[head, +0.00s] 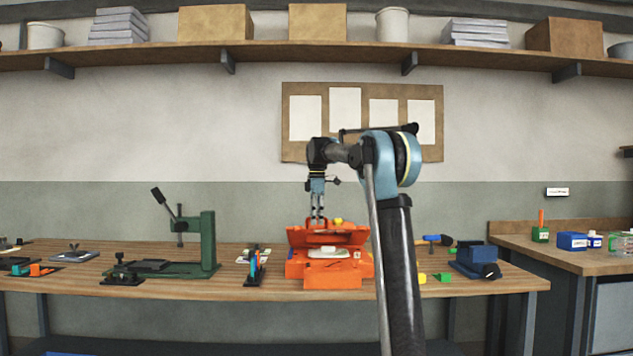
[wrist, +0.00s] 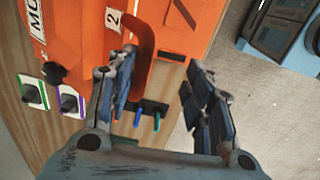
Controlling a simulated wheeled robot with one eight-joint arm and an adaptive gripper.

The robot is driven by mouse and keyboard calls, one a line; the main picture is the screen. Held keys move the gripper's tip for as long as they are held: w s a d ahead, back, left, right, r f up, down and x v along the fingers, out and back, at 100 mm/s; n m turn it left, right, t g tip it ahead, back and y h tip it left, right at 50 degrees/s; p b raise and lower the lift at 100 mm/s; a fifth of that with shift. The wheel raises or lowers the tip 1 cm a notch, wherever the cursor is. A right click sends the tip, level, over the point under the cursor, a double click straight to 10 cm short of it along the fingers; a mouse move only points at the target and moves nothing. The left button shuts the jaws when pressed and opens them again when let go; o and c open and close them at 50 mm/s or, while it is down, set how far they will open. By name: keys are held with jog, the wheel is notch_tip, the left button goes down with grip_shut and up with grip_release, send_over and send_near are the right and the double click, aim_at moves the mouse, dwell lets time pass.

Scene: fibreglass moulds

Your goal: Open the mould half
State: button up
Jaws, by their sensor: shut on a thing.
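The orange mould (head: 332,281) stands on the bench in the head view. Its upper half (head: 300,237) looks raised and tilted at the back, with a pale patch (head: 328,252) in front of it. My gripper (head: 318,221) points down at the upper half's top edge. In the wrist view, an orange curved handle (wrist: 145,62) lies between the fingers of my gripper (wrist: 165,110), close to the left finger. My gripper is shut on the handle, though a gap shows beside the right finger. The exact contact is hidden.
A green press (head: 208,243) stands to the left of the mould, with coloured tools (head: 253,265) between them. A blue block-like device (head: 474,260) and small yellow and green blocks (head: 443,277) lie to the right. A shelf (head: 290,52) runs along the wall above.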

jog(key=w+r, duration=0.2)
jog(key=r, duration=0.6)
jog(key=w+r, duration=0.3)
jog(key=r, duration=0.6)
dwell(1.5)
